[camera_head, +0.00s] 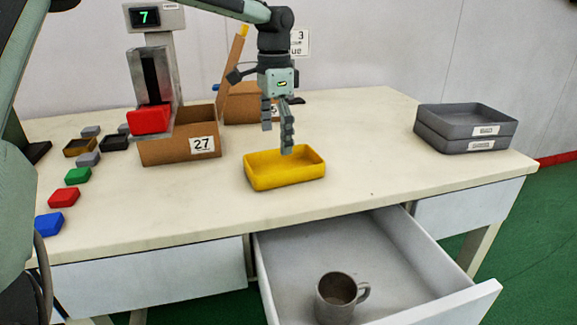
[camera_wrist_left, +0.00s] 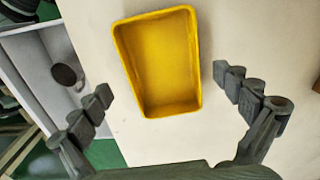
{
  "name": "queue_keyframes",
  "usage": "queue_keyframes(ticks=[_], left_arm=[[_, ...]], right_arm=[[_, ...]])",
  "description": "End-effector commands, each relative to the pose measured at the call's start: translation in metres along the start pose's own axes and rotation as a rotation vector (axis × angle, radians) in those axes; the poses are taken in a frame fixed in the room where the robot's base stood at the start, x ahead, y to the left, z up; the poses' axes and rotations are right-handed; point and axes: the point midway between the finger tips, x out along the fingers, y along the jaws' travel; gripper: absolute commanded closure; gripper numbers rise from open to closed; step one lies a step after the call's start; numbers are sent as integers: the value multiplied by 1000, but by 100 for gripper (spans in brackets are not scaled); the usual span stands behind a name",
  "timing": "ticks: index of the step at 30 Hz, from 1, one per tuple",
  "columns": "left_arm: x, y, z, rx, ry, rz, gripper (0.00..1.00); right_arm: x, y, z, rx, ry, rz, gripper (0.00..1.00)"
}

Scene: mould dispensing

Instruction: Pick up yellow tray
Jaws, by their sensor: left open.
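The yellow tray (camera_head: 284,170) is an empty, open rectangular tray lying on the table, right of the box marked 27 in the head view. In the left wrist view the yellow tray (camera_wrist_left: 160,65) lies beyond the fingertips, near the middle, with its inside fully visible. My left gripper (camera_head: 277,138) hangs pointing down above the back part of the tray. Its fingers are apart with nothing between them, as the left wrist view also shows (camera_wrist_left: 163,82). My right gripper is not in view.
A cardboard box (camera_head: 180,148) marked 27 stands left of the tray. Two stacked grey trays (camera_head: 466,128) sit at the right. Several small coloured moulds lie at the left by a dispenser (camera_head: 152,75) reading 7. An open drawer (camera_head: 300,260) below holds a mug (camera_head: 335,299).

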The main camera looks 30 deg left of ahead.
Motion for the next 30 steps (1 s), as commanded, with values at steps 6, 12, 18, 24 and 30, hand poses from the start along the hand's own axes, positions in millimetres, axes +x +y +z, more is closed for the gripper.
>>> queue_keyframes(ticks=[6,12,18,24,30], left_arm=[[29,-1,-2,0,-4,1,0],[56,-2,-3,-1,-2,1,0],[61,-2,-3,-1,0,0,0],[60,-2,-3,-1,0,0,11],[60,-2,-3,-1,0,0,36]], right_arm=[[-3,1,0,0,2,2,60],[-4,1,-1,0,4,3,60],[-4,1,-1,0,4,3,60],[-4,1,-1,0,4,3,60],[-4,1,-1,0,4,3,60]])
